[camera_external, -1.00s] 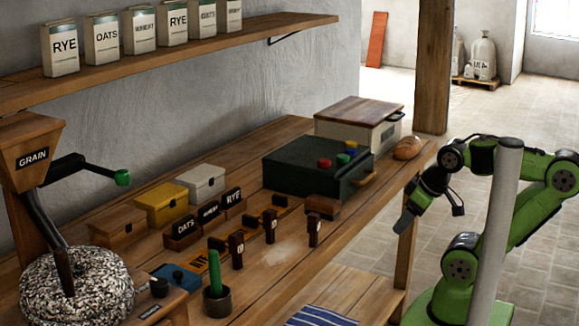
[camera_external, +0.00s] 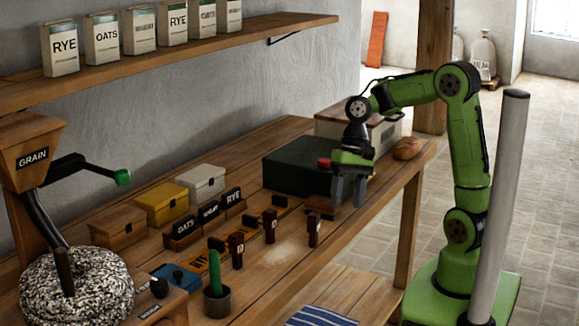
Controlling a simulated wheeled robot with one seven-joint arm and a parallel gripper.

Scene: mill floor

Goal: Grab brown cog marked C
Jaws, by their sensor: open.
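Several small brown pieces stand upright on the wooden bench: one at the left (camera_external: 236,250), one in the middle (camera_external: 270,227) and one at the right (camera_external: 313,230). Each carries a pale mark, too small to read, so I cannot tell which is the cog marked C. My gripper (camera_external: 349,190) is open and empty, its fingers pointing down above the right part of the bench, up and to the right of the right-hand brown piece. It touches none of them.
A dark green box (camera_external: 296,168) with a red knob (camera_external: 324,163) stands behind my gripper. A low brown block (camera_external: 319,207) lies just left of the fingers. A bread loaf (camera_external: 408,148) is at the far right.

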